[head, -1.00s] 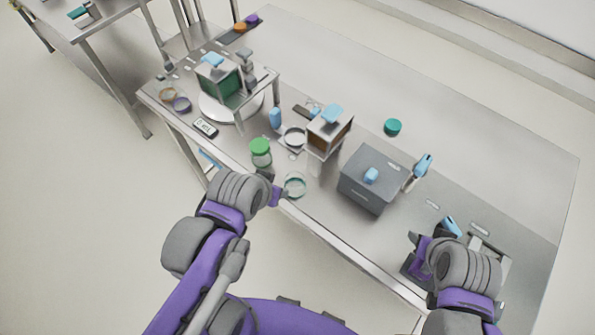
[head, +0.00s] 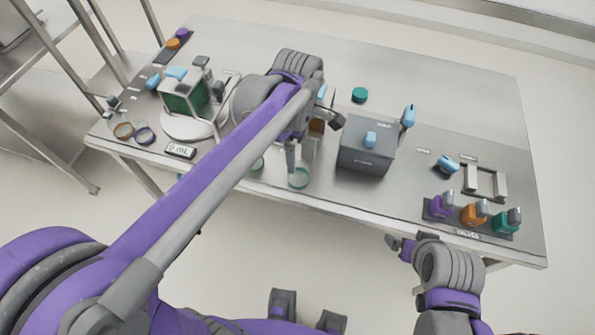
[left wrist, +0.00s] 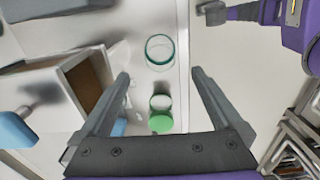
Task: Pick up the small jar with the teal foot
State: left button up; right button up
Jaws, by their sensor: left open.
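The small clear glass jar with the teal foot (head: 298,179) stands near the table's front edge in the head view. In the left wrist view the jar (left wrist: 160,54) shows its teal ring, just beyond the fingertips. My left gripper (head: 314,147) is open and empty, reaching over the table above and beside the jar. In the left wrist view its fingers (left wrist: 160,74) are spread, with the jar lined up between them but apart from them. My right gripper (head: 398,244) hangs in front of the table's edge; its jaws are too small to read.
A grey box (head: 366,158) with a blue handle is to the right. A teal disc (head: 359,95) lies farther back. The table (head: 440,85) is clear at the back.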

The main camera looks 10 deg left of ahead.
aim_at(299, 165)
pick_arm(q)
notch_tip(299, 165, down, 5)
jog(key=shift+w+d+r, duration=0.1)
jog(key=shift+w+d, duration=0.05)
notch_tip(299, 165, down, 5)
jog(key=shift+f, duration=0.15)
jog(key=c, duration=1.4)
